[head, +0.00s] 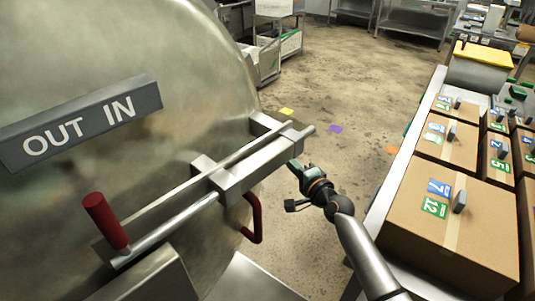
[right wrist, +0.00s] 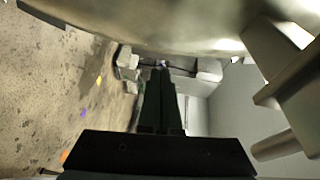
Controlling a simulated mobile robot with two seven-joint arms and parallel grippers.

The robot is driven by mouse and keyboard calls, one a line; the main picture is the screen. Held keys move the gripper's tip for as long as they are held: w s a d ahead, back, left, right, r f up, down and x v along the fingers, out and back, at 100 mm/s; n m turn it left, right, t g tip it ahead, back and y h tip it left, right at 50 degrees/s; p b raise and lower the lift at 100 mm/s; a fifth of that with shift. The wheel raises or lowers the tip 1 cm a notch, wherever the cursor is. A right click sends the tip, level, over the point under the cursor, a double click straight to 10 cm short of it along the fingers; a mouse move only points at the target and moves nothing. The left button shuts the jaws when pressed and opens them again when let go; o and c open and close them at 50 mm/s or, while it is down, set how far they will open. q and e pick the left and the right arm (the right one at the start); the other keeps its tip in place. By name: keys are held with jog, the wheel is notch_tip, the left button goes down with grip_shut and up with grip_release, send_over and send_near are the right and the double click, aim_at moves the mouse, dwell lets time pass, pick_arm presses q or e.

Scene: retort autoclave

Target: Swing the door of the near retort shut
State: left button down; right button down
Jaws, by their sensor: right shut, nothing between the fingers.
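The near retort's door (head: 110,95) is a large domed metal disc filling the left of the head view. It carries a grey "OUT IN" sign (head: 80,123) and a long latch bar (head: 210,190) with a red-gripped lever (head: 105,220). A red loop handle (head: 253,218) sits below the bar. My right gripper (head: 293,164) is shut and empty beside the bar's right end; I cannot tell whether it touches. In the right wrist view, its closed fingers (right wrist: 162,72) point along below the door's curved metal (right wrist: 150,28). The rim on the far side is hidden. My left gripper is not in view.
A conveyor bench (head: 395,172) with several cardboard boxes (head: 450,215) runs along the right, close to my right arm. Floor (head: 345,85) between door and bench is open, with small coloured markers. Shelves and carts (head: 270,55) stand at the back.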

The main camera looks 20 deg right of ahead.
aim_at(261, 146)
jog(key=w+a, duration=0.2)
jog(key=w, duration=0.1)
jog(key=w+a, duration=0.1)
jog(key=w, duration=0.1)
jog(key=shift+a+f, duration=0.2)
jog(key=shift+f, duration=0.05)
jog(key=shift+w+a+f, duration=0.1)
jog(key=shift+w+a, duration=0.2)
jog(key=shift+a, duration=0.05)
